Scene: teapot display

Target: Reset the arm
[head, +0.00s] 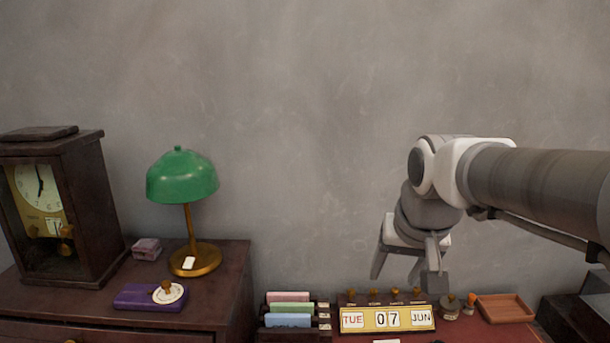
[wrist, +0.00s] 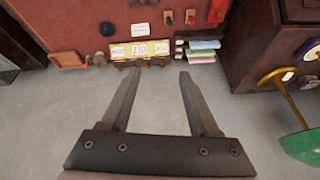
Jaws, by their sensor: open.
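My gripper (head: 405,272) is at the right in the head view, at the end of my arm. It points down in front of the grey wall, above the calendar block. Its two fingers are spread apart with nothing between them. In the wrist view the fingers (wrist: 159,73) are also apart and empty. The calendar block (head: 388,318) reads TUE 07 JUN and has small knobs along its top. It shows in the wrist view (wrist: 139,49) just beyond the fingertips. I see no contact between the gripper and anything.
A green lamp (head: 182,177), a dark clock (head: 95,205) and a purple pad (head: 135,298) stand on the left cabinet (head: 225,290). Coloured cards (head: 290,310) are left of the calendar, an orange-brown tray (head: 505,308) right of it. The air before the wall is clear.

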